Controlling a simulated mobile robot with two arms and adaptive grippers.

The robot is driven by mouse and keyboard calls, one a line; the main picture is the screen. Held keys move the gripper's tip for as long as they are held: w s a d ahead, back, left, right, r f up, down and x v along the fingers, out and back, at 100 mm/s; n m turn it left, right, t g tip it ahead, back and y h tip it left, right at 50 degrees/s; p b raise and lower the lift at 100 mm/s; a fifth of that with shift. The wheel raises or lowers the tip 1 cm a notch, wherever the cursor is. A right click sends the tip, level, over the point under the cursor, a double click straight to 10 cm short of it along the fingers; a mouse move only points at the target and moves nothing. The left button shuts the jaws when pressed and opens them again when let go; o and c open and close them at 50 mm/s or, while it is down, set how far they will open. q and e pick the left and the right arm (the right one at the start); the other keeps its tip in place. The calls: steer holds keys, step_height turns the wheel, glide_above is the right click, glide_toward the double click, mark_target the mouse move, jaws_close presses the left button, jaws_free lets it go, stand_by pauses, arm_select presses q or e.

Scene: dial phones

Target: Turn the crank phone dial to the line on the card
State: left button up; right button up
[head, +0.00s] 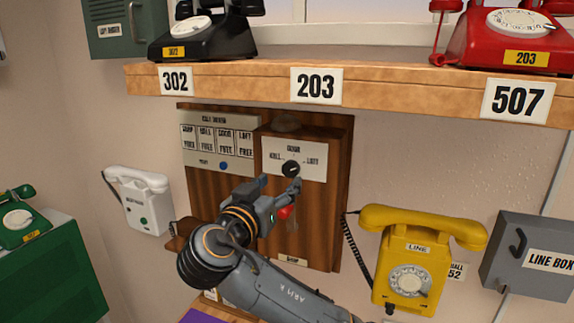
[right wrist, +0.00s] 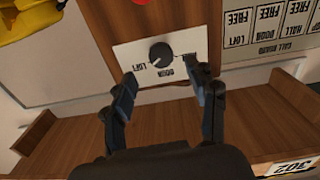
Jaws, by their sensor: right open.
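The crank phone (head: 335,165) is a wooden box on the wall. Its white dial plate (head: 310,160) reads HALL, DOOR and LOFT around a black dial (head: 291,169). The right wrist view shows the dial (right wrist: 161,54) upside down, with a small pale mark on its edge; I cannot tell surely which line it points to. My right gripper (head: 280,185) is open in front of the plate. In the right wrist view its fingers (right wrist: 164,80) stand apart, short of the dial, with nothing between them. I cannot make out a task card. My left gripper is out of view.
A call board (head: 217,140) is left of the crank phone, with a red knob (head: 285,212) below the dial. A shelf (head: 400,85) with phones juts out above. A yellow phone (head: 425,255) hangs right, a white phone (head: 140,200) left.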

mark_target(290, 172)
steer(key=p+x, duration=0.1)
steer(key=x, duration=0.3)
steer(key=shift+w+d+r+p, duration=0.1)
steer(key=shift+w+r+p, duration=0.05)
steer(key=shift+w+p, duration=0.15)
steer(key=shift+w+d, duration=0.25)
steer(key=shift+w, duration=0.25)
steer(key=c, duration=1.2)
